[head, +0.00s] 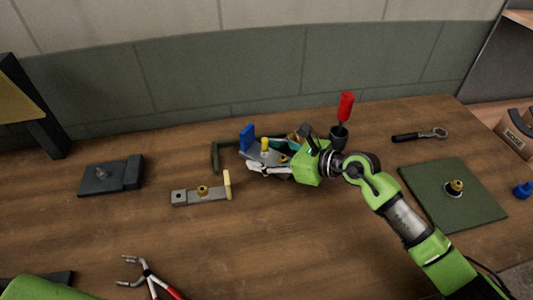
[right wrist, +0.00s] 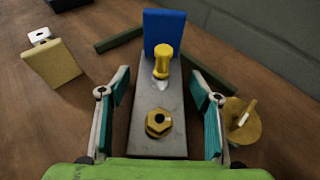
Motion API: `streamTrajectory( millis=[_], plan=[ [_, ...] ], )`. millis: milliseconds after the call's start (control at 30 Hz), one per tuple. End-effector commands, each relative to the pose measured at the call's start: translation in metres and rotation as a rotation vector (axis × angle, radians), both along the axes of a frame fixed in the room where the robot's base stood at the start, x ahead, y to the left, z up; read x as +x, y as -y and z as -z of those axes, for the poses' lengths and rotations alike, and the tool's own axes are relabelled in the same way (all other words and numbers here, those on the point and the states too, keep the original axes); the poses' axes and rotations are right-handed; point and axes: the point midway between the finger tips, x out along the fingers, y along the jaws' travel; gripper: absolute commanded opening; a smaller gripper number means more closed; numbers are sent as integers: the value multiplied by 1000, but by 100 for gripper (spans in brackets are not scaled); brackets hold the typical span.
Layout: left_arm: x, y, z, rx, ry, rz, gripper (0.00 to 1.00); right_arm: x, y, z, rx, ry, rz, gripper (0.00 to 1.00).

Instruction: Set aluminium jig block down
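A grey metal block, which looks like the aluminium jig block (right wrist: 158,98), carries a blue upright plate (right wrist: 163,32), a yellow pin (right wrist: 163,60) and a brass hex nut (right wrist: 158,122). In the head view the block (head: 268,157) is partly hidden by my right gripper (head: 268,167). The right gripper's teal-padded fingers (right wrist: 163,98) stand either side of the block, with a narrow gap on each side. The block appears to be at the tabletop; exact contact underneath is hidden.
A dark green bracket (head: 215,157) is behind the block. A red screwdriver (head: 346,105) stands in a dark holder. A green mat (head: 450,205), ratchet (head: 420,135), dark plate (head: 103,178) and pliers (head: 148,272) lie around.

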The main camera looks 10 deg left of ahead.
Motion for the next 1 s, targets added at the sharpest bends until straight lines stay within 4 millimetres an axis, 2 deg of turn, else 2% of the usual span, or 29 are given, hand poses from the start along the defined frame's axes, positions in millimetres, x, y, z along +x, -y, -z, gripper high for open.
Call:
streamTrajectory(
  millis=[267, 700, 833, 1000],
  plan=[
    [-1, 0, -3, 0, -1, -1, 29, 0, 2, -5, 0, 1, 1, 58],
    [-1, -1, 8, 1, -2, -2, 29, -31, 77, -35, -3, 3, 1, 58],
    [-1, -1, 11, 1, -2, -2, 29, -37, 93, -43, -2, 2, 1, 58],
    [-1, -1, 12, 1, -2, -2, 29, -42, 102, -48, -1, -1, -1, 58]
  ],
)
